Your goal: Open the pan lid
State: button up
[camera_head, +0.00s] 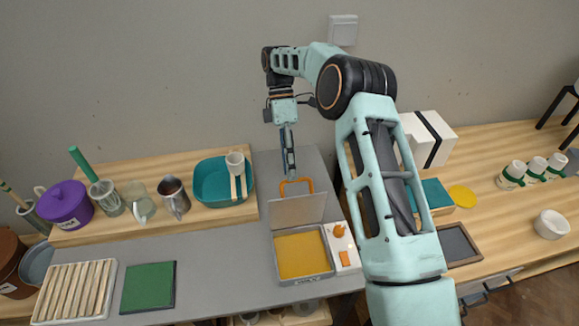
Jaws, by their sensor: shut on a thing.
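The pan (276,266) is a shallow grey rectangular tray with a yellow interior, on the grey worktop right of the middle. Its pale grey lid (298,211) stands raised, nearly upright, along the pan's back edge, so the yellow inside is uncovered. An orange handle (308,182) is at the lid's upper edge. My gripper (290,177) points down from above and is shut on the handle. The exact contact of the fingertips is small and partly hidden.
A white panel (347,260) with orange parts adjoins the pan's right side, close to my arm. A green mat (148,287) lies front left. Worktop left of the pan is clear.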

notch_tip(320, 180, up, 10)
dwell(0.5)
